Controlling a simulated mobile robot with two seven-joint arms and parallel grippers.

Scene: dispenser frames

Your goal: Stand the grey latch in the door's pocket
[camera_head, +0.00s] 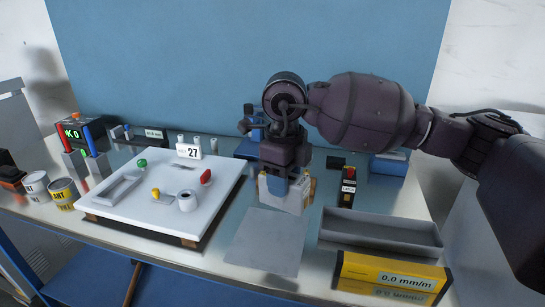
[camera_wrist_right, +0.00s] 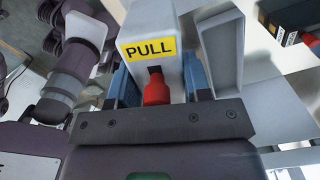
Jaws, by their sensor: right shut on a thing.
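My right gripper (camera_head: 285,188) points down near the middle of the table, its blue fingers shut on the pale grey latch (camera_head: 291,203). In the right wrist view the fingers (camera_wrist_right: 160,88) flank the latch (camera_wrist_right: 158,22), which bears a yellow PULL label and has a red part at its near end. Whether the latch touches the table is not clear. The white door (camera_head: 222,177) lies flat on the table to the left. It carries a grey rectangular frame, a grey ring and small coloured pieces; I cannot tell which recess is the pocket. My left gripper is not seen.
A flat grey plate (camera_head: 267,240) lies in front of the latch. A long grey tray (camera_head: 381,235) and a yellow gauge box (camera_head: 390,278) are to the right. A small black box (camera_head: 348,188) stands behind the tray. Cans (camera_head: 63,193) stand at the far left.

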